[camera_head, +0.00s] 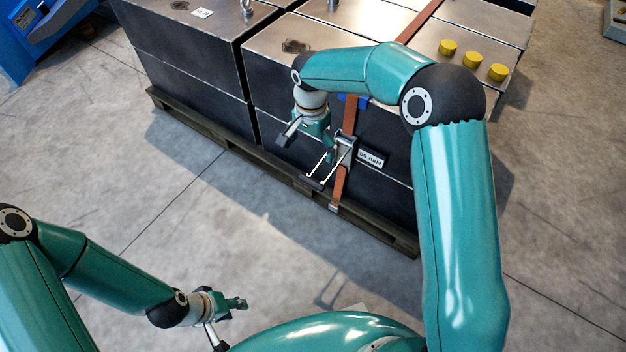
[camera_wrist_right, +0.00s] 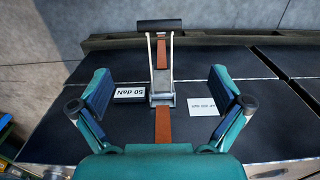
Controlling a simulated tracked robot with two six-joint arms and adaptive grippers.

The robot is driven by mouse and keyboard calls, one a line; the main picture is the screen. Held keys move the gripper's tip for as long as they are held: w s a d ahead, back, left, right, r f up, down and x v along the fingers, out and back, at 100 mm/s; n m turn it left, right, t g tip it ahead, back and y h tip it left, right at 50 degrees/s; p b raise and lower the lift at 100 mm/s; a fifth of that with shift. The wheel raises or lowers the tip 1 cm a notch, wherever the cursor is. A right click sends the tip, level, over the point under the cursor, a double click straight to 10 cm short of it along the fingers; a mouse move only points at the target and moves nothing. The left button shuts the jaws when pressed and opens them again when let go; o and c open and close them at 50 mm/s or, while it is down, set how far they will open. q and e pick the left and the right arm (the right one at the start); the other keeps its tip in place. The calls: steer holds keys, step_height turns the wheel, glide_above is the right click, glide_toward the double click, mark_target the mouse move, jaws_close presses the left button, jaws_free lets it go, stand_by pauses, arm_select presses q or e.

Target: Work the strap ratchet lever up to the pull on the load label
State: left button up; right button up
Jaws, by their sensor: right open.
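The strap ratchet (camera_head: 346,143) sits on an orange strap (camera_head: 340,184) down the front of a dark crate. Its lever (camera_head: 323,166) stands out from the crate face, ending in a black handle; it also shows in the right wrist view (camera_wrist_right: 160,48). The load label (camera_head: 371,158), reading "50 daN", is beside the ratchet; it shows in the right wrist view (camera_wrist_right: 130,93) too. My right gripper (camera_head: 308,146) is open and empty, its fingers apart on either side of the lever in the wrist view. My left gripper (camera_head: 236,303) is low, far from the crates; its jaw opening is unclear.
The metal-topped dark crates (camera_head: 190,65) stand on a wooden pallet (camera_head: 225,139). Yellow caps (camera_head: 472,61) sit on top at right. A second white label (camera_wrist_right: 202,106) is right of the strap in the wrist view. The concrete floor (camera_head: 190,200) before the pallet is clear.

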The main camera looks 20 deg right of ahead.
mark_target(311, 180)
step_height(311, 180, down, 14)
steer(key=shift+f+b, duration=0.1)
steer(key=shift+b, duration=1)
